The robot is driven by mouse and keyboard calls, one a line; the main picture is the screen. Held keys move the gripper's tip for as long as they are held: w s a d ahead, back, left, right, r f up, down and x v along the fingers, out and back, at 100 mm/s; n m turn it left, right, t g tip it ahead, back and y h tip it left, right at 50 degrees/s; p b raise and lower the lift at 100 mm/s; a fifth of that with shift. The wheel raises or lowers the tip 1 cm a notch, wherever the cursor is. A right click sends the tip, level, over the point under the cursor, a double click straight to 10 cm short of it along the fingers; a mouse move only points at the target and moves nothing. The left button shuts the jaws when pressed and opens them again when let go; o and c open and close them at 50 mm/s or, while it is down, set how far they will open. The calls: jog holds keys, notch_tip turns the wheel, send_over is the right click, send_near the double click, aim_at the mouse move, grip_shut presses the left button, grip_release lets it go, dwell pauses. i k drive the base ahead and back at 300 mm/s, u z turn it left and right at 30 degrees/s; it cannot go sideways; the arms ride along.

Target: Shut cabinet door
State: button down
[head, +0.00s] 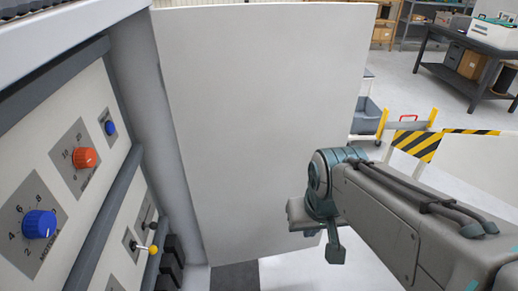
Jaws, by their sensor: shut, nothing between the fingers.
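The cabinet door (250,110) is a large plain white panel in the middle of the head view. It stands open, its left edge beside a grey upright post (150,110) of the cabinet. My gripper (312,220) is in front of the door's lower right part, at the end of my arm coming in from the lower right. It is shut and holds nothing. I cannot tell whether it touches the door. The cabinet's interior does not show clearly.
A control panel (85,215) with blue and orange knobs and a yellow-tipped lever stands close on the left. A yellow-black striped barrier (418,145) is behind my arm. A dark workbench (470,60) with boxes stands at the back right. Pale open floor lies between.

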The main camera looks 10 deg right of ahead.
aim_at(254, 91)
jog(key=z, duration=1.3)
jog(key=i, duration=2.9)
jog(key=u, duration=1.5)
jog(key=i, duration=1.05)
jog(key=u, duration=3.7)
